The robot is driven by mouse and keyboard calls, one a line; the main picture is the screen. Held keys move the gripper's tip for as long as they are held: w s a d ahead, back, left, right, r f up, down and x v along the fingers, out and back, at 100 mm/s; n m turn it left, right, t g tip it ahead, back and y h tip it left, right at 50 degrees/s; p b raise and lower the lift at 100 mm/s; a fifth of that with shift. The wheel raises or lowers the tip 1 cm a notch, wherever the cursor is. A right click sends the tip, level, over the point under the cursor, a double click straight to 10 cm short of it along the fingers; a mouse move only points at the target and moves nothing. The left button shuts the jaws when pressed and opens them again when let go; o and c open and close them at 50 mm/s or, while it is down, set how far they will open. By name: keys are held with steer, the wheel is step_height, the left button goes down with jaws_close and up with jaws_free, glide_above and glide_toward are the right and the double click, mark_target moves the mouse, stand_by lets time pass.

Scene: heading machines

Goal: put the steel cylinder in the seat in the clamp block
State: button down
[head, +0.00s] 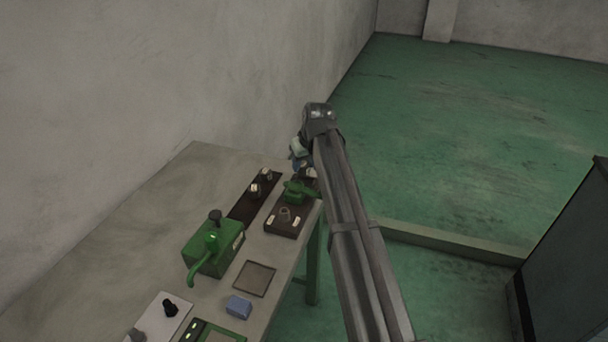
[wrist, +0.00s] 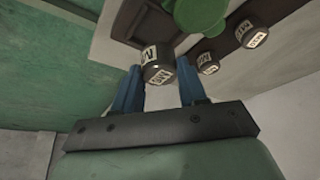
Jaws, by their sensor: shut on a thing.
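My gripper (wrist: 158,82) has blue fingers, and in the wrist view it is shut on a steel cylinder (wrist: 157,68) with pale printed labels. In the head view my gripper (head: 299,156) is at the far end of the table, beside the clamp block's far end; the held cylinder is hard to make out there. The clamp block (head: 284,229) is a dark brown block with a green clamp (head: 297,191) at its far end. A round ring-like shape, possibly the seat (head: 285,213), shows on its top. The green clamp also shows in the wrist view (wrist: 200,12).
A dark strip (head: 242,212) left of the clamp block holds two other cylinders (head: 266,175). Nearer stand a green machine (head: 213,250) with a lever, a shallow tray (head: 254,278), a blue block (head: 238,307) and a pale plate with black knobs (head: 170,307). The table's left side is bare.

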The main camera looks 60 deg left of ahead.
mark_target(304, 174)
steer(key=shift+f, duration=2.15)
steer(key=shift+f, duration=0.15)
steer(key=c, duration=0.6)
jaws_free()
steer(key=v, duration=1.2)
